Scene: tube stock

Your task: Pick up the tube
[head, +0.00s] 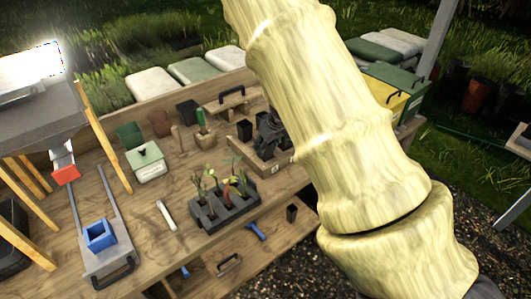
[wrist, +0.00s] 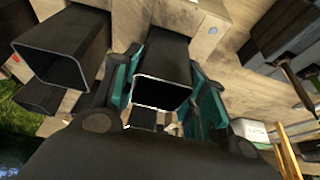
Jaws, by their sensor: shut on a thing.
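In the wrist view, a black square tube (wrist: 165,60) with a pale rim lies between the teal pads of my gripper (wrist: 162,84). The gripper is shut on it, and its open end faces the camera. Another black square tube (wrist: 62,50) is just left of the gripper, with a further one (wrist: 48,97) below it.
The wooden bench (head: 150,255) holds a grey tray of seedlings (head: 225,210), a white-and-green box (head: 146,163), a blue square piece (head: 99,236) on a grey board and a white stick (head: 166,215). Yellow and green bins (head: 390,95) are at right.

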